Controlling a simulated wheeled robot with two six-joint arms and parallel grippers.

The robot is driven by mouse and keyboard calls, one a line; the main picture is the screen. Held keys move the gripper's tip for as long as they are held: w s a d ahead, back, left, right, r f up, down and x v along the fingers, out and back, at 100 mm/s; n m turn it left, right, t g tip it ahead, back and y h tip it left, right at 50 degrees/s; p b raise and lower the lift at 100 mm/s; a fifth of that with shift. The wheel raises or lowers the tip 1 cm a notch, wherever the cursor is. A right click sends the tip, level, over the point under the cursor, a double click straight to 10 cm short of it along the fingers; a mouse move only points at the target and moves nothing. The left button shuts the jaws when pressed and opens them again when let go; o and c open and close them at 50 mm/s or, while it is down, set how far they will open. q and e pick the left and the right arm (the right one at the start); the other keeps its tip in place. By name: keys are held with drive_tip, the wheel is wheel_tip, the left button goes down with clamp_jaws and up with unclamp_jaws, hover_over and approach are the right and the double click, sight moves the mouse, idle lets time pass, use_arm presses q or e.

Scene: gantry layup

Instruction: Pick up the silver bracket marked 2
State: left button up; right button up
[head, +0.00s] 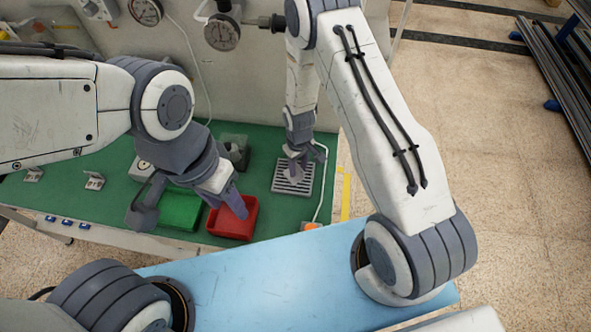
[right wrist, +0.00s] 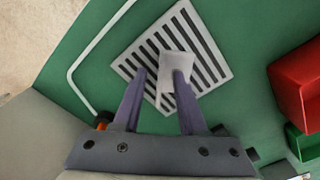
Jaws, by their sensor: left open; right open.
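My right gripper (head: 298,154) points down over the slotted metal plate (head: 284,187) on the green bench. In the right wrist view the open right gripper (right wrist: 160,75) has a small pale silver bracket (right wrist: 175,62) at its fingertips, partly between the fingers and overlapping the right-hand one. I cannot tell whether they touch, and no number is readable. Two other silver brackets, one at far left (head: 33,174) and one beside it (head: 94,180), stand on the bench; their marks are too small to read. My left gripper (head: 187,207) is open above the green and red bins.
The green bin (head: 178,212) and red bin (head: 232,222) sit side by side at the bench front. A pale cable or tube (right wrist: 78,65) runs around the slotted plate. Gauges (head: 222,32) are on the panel behind. A blue surface (head: 290,270) lies in front of the bench.

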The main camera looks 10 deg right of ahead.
clamp_jaws()
drive_tip(key=shift+r, duration=0.15)
